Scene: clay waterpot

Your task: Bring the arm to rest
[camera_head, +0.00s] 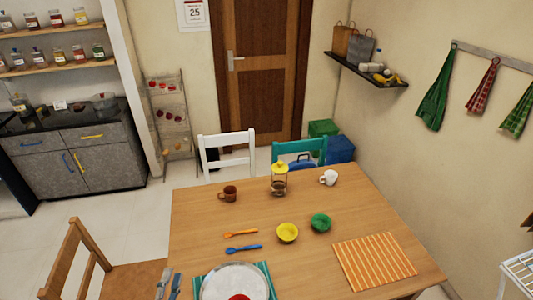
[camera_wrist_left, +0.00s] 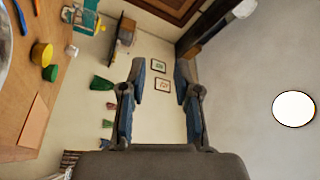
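My left gripper (camera_head: 170,280) shows at the bottom edge of the head view, left of the white plate (camera_head: 234,283). Its two grey-blue fingers point up in the picture. In the left wrist view the fingers (camera_wrist_left: 160,72) stand apart with nothing between them, so it is open and empty. Beyond them that view shows the wall with two small framed pictures. The wooden table (camera_head: 195,215) lies to the left side of the wrist view. Most of my left arm is hidden below the head view. My right gripper is in neither view.
On the table are a brown mug (camera_head: 228,194), a yellow-lidded jar (camera_head: 279,184), a white cup (camera_head: 329,178), yellow (camera_head: 287,232) and green (camera_head: 320,222) bowls, orange and blue spoons, and a striped mat (camera_head: 374,262). A wooden chair (camera_head: 75,255) stands at the left.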

